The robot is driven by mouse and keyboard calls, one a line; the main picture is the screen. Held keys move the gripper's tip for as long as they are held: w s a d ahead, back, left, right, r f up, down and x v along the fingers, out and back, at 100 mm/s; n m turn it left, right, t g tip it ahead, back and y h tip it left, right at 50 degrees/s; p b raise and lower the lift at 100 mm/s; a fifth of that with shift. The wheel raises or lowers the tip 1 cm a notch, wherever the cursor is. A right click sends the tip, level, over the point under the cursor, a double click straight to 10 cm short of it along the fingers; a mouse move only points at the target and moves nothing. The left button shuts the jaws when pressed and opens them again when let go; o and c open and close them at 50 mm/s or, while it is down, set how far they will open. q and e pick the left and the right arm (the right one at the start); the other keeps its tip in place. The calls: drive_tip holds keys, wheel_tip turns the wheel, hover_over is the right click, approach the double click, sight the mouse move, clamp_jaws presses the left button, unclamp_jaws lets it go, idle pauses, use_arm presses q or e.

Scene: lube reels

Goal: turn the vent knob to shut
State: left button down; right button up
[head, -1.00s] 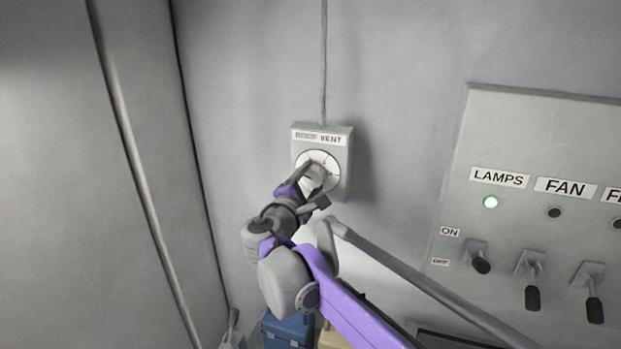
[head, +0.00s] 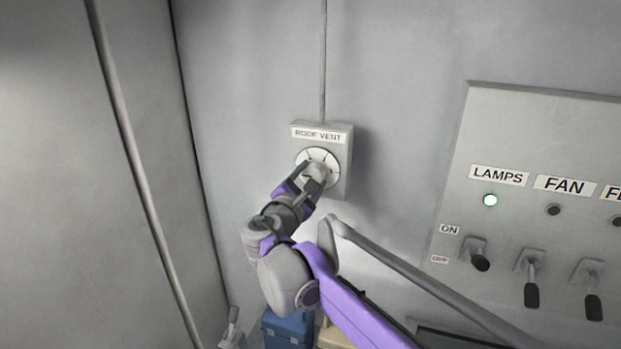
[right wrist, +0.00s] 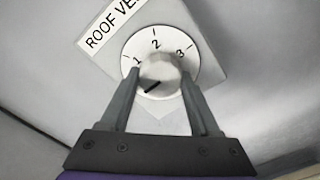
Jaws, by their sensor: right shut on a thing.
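The roof vent box (head: 342,157) is on the back wall in the head view, labelled ROOF VENT. Its round white dial (right wrist: 192,60) reads 1, 2 and 3 in the right wrist view. The pale vent knob (right wrist: 158,72) sits in the middle of the dial. A dark pointer mark on the knob aims down and left, past the 1, toward the left finger. Any marking there is hidden. My right gripper (right wrist: 160,77) is shut on the knob, one finger on each side; it also shows at the dial in the head view (head: 313,181). My left gripper is not in view.
A switch panel (head: 478,145) with LAMPS and FAN labels, a lit green lamp and several levers is at the right. A conduit (head: 324,60) runs up from the vent box. A blue box (head: 287,329) stands low below my arm. The wall around the vent box is clear.

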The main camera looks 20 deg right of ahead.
drive_tip(key=o, duration=1.4)
drive_tip(key=shift+c, duration=0.2)
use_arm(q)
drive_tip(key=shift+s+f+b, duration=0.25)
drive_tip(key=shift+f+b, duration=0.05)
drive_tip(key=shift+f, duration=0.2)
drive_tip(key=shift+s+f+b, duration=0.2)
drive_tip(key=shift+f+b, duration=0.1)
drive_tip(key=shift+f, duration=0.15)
use_arm(e)
drive_tip(key=v, duration=1.1)
drive_tip(key=shift+w, duration=0.1)
